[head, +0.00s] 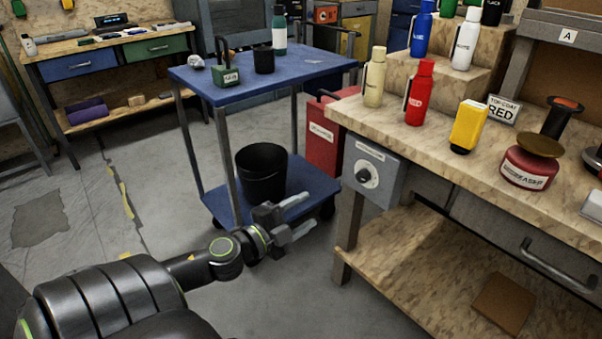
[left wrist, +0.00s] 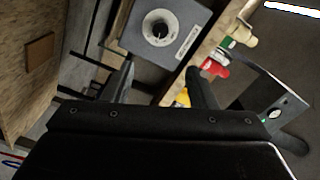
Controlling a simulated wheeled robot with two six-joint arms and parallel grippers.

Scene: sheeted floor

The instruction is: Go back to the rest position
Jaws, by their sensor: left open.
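My left gripper (head: 296,217) is open and empty. In the head view its arm reaches in from the lower left, and the fingers point right, in front of the blue cart's lower shelf and left of the workbench. In the left wrist view its two fingers (left wrist: 160,88) stand apart with nothing between them. Beyond them are the grey box with a round knob (left wrist: 157,28) and the bench edge. My right gripper does not show in either view.
The wooden workbench (head: 455,145) at right holds several bottles, a yellow container (head: 467,127) and a red jar (head: 530,165). The grey knob box (head: 372,172) hangs at its corner. The blue cart (head: 290,72) carries a black bucket (head: 262,172) below. Floor at left is clear.

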